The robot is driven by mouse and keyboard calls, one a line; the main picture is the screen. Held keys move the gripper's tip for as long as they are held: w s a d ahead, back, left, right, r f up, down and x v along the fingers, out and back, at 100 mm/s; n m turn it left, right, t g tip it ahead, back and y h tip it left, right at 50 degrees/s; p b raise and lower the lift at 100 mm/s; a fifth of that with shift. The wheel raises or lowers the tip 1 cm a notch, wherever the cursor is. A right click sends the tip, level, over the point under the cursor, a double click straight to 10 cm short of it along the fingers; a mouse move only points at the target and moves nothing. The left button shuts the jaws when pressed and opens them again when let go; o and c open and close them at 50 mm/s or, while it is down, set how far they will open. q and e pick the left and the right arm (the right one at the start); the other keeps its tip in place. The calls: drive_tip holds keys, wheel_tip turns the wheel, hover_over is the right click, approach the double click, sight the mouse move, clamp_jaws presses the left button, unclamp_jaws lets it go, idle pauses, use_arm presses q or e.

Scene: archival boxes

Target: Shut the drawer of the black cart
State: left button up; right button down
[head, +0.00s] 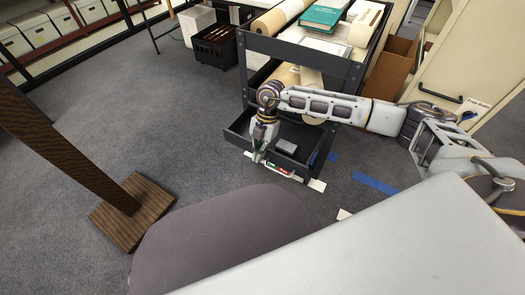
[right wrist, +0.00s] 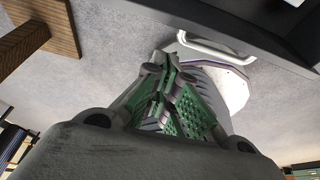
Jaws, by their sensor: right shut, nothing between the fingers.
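The black cart (head: 300,50) stands upper centre in the head view. Its low drawer (head: 236,137) is pulled open toward me, with a small grey box (head: 286,146) inside. My right gripper (head: 258,156) points down at the drawer's front edge; its fingers are shut and hold nothing. The right wrist view shows its green-padded fingers (right wrist: 180,108) close together. Beyond them in that view are a white bar handle (right wrist: 215,46) and the dark drawer front (right wrist: 225,18). I cannot tell whether the fingers touch the drawer. My left gripper is not in view.
The cart's top holds a green book (head: 323,14) and a rolled sheet (head: 280,17). A black crate (head: 214,47) stands behind left, and an open cardboard box (head: 395,68) at right. A brown post on a square base (head: 130,213) stands left.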

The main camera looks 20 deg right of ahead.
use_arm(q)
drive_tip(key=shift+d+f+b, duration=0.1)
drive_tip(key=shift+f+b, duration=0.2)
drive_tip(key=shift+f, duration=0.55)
use_arm(e)
drive_tip(key=shift+w+d, duration=0.7)
drive_tip(key=shift+d, duration=0.15)
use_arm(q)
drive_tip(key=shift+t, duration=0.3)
use_arm(e)
drive_tip(key=w+d, duration=0.1)
drive_tip(key=d, duration=0.1)
drive_tip(key=w+d+p, duration=0.1)
drive_tip(key=w+d, duration=0.1)
drive_tip(key=w+d+p, duration=0.1)
drive_tip(key=w+d, duration=0.1)
drive_tip(key=shift+d, duration=0.35)
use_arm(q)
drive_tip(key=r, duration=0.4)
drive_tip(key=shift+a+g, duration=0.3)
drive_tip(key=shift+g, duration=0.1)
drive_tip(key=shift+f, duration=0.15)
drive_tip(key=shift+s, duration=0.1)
